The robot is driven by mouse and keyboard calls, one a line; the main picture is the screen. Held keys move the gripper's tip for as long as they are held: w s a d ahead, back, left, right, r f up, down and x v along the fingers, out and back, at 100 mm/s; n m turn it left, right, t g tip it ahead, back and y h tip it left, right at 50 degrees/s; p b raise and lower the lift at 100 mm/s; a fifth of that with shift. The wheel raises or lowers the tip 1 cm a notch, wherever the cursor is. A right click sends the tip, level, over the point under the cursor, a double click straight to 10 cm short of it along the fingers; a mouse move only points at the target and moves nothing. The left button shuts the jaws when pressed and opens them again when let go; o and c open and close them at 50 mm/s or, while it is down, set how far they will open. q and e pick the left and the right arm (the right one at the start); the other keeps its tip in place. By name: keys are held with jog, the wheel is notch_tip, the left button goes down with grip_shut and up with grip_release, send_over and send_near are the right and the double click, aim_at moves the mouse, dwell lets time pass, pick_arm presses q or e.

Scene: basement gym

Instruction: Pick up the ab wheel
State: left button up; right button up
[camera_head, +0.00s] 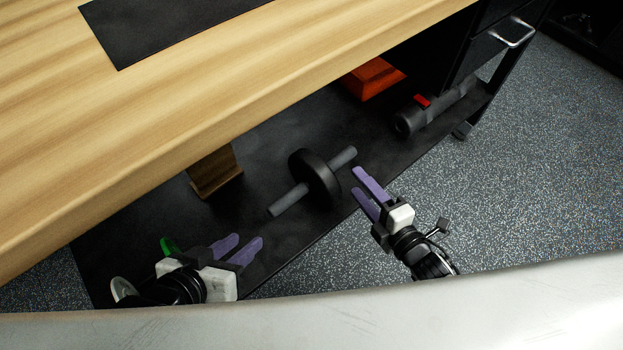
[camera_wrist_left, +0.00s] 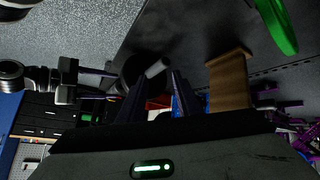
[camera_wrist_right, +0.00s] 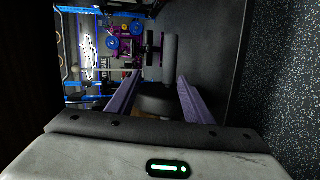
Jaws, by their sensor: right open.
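The ab wheel (camera_head: 325,177) has a black wheel and grey handles on both sides. It lies on the black mat (camera_head: 262,226) beneath the edge of the wooden bench. My right gripper (camera_head: 356,181) is open and empty, just right of the wheel with its fingers pointing toward it. In the right wrist view, a grey handle (camera_wrist_right: 171,58) and the dark wheel (camera_wrist_right: 155,104) show between the fingers. My left gripper (camera_head: 247,239) is open and empty, below and left of the near handle. The wheel and handle (camera_wrist_left: 157,67) also show ahead in the left wrist view.
The wooden bench top (camera_head: 210,95) overhangs the mat. A wooden leg (camera_head: 214,172) stands left of the ab wheel. An orange block (camera_head: 371,79) and a dark roller (camera_head: 436,107) lie at the back right. A green curved piece (camera_head: 168,246) is beside my left gripper. Speckled floor (camera_head: 540,170) is clear.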

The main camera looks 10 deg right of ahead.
aim_at(338, 167)
jog(key=shift+n+y, duration=0.3)
jog(key=shift+n, duration=0.3)
jog(key=w+f+b, duration=0.1)
jog(key=w, duration=0.1)
jog(key=w+a+f+b, duration=0.1)
jog(key=w, duration=0.1)
jog(key=w+a+f+b, duration=0.1)
jog(key=w+f, duration=0.1)
jog(key=shift+a+b, duration=0.1)
jog(key=shift+b, duration=0.25)
jog(key=b+x, duration=0.2)
jog(key=x, duration=0.3)
jog(key=shift+s+a+b, duration=0.1)
jog(key=shift+a+b, duration=0.05)
jog(key=shift+b, duration=0.15)
pick_arm(q)
jog(key=d+r, duration=0.1)
jog(key=w+d+h, duration=0.1)
jog(key=d+r+t+h, duration=0.1)
jog(key=shift+w+d+r, duration=0.15)
jog(key=shift+d+r, duration=0.15)
jog(key=shift+d, duration=0.1)
pick_arm(e)
jog(key=shift+c, duration=0.4)
grip_shut()
jog(key=shift+r, duration=0.25)
